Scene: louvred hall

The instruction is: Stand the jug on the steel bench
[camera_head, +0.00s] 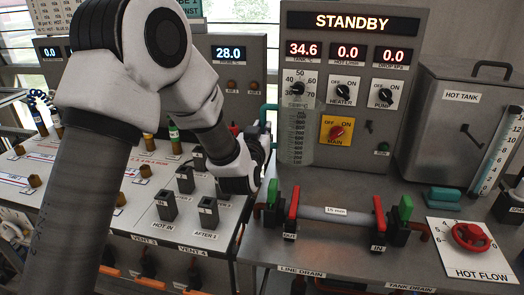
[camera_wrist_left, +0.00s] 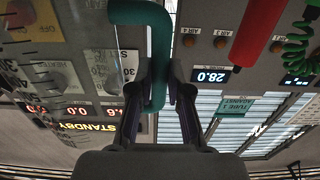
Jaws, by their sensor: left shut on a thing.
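The jug (camera_head: 296,135) is clear, with graduation marks and a teal handle (camera_head: 267,112). In the head view it is upright in front of the grey control panel, over the back left of the steel bench (camera_head: 345,185). I cannot tell whether its base touches the bench. My left gripper (camera_head: 263,142) is at the jug's left side, partly hidden by its own wrist. In the left wrist view its fingers (camera_wrist_left: 160,80) are shut on the teal handle (camera_wrist_left: 154,35), and the jug's marked wall (camera_wrist_left: 14,72) shows at the left. My right gripper is not in view.
A pipe section (camera_head: 335,214) with red and green levers lies across the bench's front. A hot tank (camera_head: 455,125), a teal block (camera_head: 443,198) and a red valve wheel (camera_head: 470,236) are at the right. A panel with sockets (camera_head: 150,190) is at the left.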

